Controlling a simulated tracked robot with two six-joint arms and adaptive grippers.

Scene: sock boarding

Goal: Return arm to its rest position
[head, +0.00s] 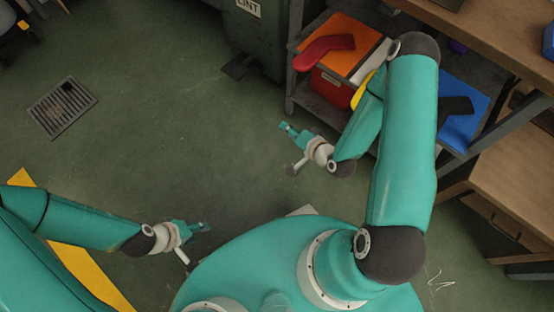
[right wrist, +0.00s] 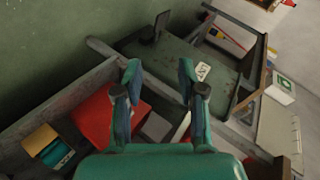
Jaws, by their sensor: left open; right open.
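My left gripper (head: 203,228) is low at the left of my base in the head view, over the green floor. It is open and nothing shows between its fingers. My right gripper (head: 287,128) is in the middle of the head view, to the left of the shelf. It is open and empty. In the right wrist view its two fingers (right wrist: 160,85) stand apart, with the bin and shelf beyond them. My right upper arm covers part of the shelf.
A shelf (head: 318,108) at the right holds an orange box (head: 345,62), a red sock-like piece (head: 318,50) and a blue panel (head: 462,110). A dark green bin (head: 255,40) stands at the back. A floor drain (head: 62,107) is at left. Open floor lies between.

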